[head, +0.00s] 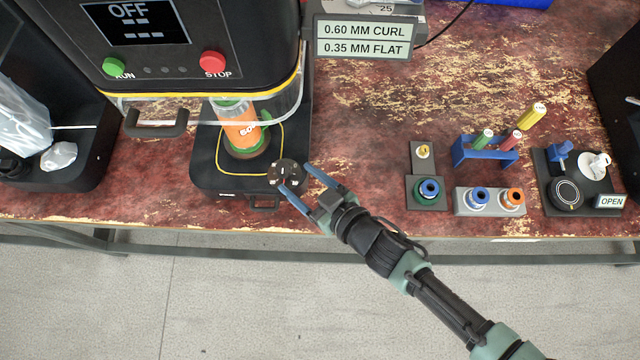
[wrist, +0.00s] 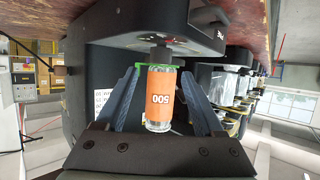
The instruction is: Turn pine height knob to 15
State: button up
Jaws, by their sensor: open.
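A dark round knob (head: 284,172) with small pale marks sits at the front right corner of the seamer's black base (head: 205,170) in the head view. Its marks are too small to read, and I see no pine colour on it. My gripper (head: 296,178) is open, its two blue fingertips close to the knob's right and front side. I cannot tell if they touch it. In the wrist view my gripper (wrist: 160,95) is open, with an orange can (wrist: 160,98) marked 500 visible beyond the fingers. I cannot clearly pick out the knob there.
The seamer's display (head: 135,22) reads OFF, above a green run button (head: 114,66) and a red stop button (head: 212,62). A sign (head: 363,38) reads 0.60 MM CURL, 0.35 MM FLAT. Rollers in a grey holder (head: 488,211) and a blue rack (head: 485,155) stand right.

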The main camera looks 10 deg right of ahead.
jog(key=v, duration=0.6)
jog(key=shift+s, duration=0.2)
jog(key=shift+d, duration=0.15)
